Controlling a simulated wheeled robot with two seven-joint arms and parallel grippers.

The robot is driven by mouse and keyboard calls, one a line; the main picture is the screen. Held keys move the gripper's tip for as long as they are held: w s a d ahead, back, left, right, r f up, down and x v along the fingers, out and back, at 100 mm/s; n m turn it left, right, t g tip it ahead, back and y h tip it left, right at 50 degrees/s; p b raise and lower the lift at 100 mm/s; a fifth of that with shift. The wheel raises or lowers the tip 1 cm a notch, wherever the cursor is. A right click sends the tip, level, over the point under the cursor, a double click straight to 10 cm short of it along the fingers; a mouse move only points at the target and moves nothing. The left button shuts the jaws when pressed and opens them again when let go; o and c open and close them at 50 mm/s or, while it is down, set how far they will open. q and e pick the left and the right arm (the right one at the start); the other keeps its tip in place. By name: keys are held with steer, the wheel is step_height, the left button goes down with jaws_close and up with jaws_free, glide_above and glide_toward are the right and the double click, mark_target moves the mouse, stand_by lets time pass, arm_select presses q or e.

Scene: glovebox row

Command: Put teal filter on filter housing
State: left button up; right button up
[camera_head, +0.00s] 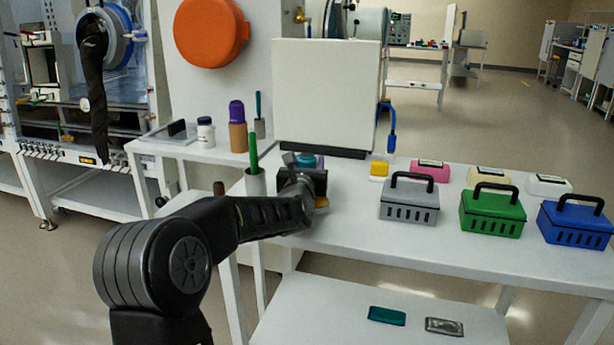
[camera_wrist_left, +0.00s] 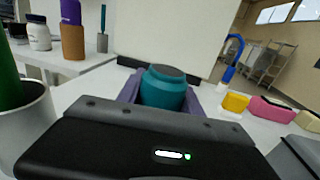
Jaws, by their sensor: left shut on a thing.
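The teal filter (camera_wrist_left: 163,88) is a round teal body with a dark top, upright just beyond my gripper in the left wrist view. In the head view its top (camera_head: 304,159) shows behind my left gripper (camera_head: 303,178), which is over the left part of the white table. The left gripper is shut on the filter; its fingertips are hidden. Purple surfaces (camera_wrist_left: 195,101) flank the filter closely on both sides; I cannot tell whether they are the filter housing. The filter's underside is hidden. A bit of yellow (camera_head: 322,202) shows below the gripper. My right gripper is not in view.
A white cup (camera_head: 256,183) with a green stick stands close left of the gripper. A white panel (camera_head: 326,95) rises behind it. Grey (camera_head: 409,202), green (camera_head: 492,213) and blue (camera_head: 575,224) handled boxes stand right, with small coloured blocks behind. The front middle tabletop is clear.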

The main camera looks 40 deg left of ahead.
arm_select(q)
jaws_close()
step_height(320, 180, up, 10)
steer(key=p, duration=0.2)
stand_by(0.9)
